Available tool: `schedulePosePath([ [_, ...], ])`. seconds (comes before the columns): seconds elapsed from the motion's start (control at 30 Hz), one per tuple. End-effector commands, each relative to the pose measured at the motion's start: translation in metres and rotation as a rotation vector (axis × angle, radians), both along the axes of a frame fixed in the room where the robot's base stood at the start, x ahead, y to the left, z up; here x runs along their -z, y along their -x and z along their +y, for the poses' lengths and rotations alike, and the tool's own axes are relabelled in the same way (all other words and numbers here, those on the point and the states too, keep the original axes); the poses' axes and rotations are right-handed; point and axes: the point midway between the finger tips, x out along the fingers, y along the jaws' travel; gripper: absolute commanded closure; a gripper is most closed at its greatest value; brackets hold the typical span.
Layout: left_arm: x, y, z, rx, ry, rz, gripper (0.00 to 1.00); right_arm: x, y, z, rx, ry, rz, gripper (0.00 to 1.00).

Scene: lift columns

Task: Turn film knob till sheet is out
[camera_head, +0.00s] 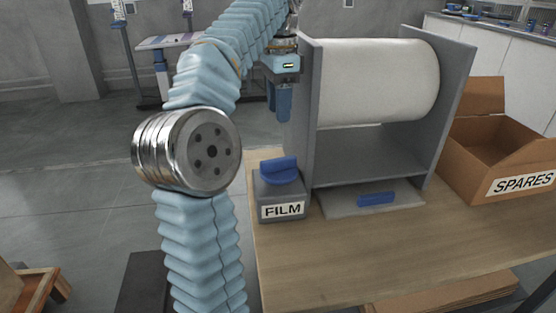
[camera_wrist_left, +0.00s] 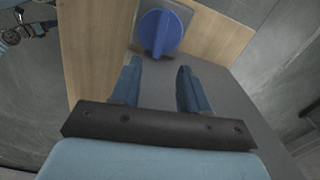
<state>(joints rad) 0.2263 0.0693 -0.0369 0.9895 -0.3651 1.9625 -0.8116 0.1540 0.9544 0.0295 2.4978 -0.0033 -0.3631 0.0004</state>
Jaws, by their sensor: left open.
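The film knob (camera_head: 279,171) is a blue round knob with a raised grip bar, on top of a grey box labelled FILM (camera_head: 266,196). It also shows in the left wrist view (camera_wrist_left: 160,32), beyond the fingertips. The film roll (camera_head: 378,82) is a large white cylinder held between two grey side panels (camera_head: 446,100). No sheet of film hangs visibly from the roll. My left gripper (camera_head: 284,118) is open and empty, above and behind the knob, beside the left panel. Its two blue fingers (camera_wrist_left: 157,88) are apart in the left wrist view. My right gripper is out of view.
A wooden table (camera_head: 330,255) carries the stand. A grey plate (camera_head: 340,202) with a blue bar (camera_head: 376,199) lies below the roll. An open cardboard box labelled SPARES (camera_head: 500,160) stands at the right. The table's front is clear.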

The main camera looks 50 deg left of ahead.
Motion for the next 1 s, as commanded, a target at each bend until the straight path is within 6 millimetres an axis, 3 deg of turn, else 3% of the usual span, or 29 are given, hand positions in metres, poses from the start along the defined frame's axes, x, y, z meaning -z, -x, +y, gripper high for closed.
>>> schedulePosePath([
  [0.4,0.089,0.001,0.001,-0.001,0.001,0.004,0.55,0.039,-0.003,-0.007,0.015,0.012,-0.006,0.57],
  [0.6,0.122,0.001,0.001,-0.001,0.001,0.002,0.55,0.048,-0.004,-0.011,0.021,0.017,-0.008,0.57],
  [0.77,0.133,0.0,0.001,-0.002,0.002,0.001,0.55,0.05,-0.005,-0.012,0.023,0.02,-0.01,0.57],
  [1.0,0.134,0.0,0.001,-0.002,0.002,0.001,0.55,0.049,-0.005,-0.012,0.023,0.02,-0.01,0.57],
])
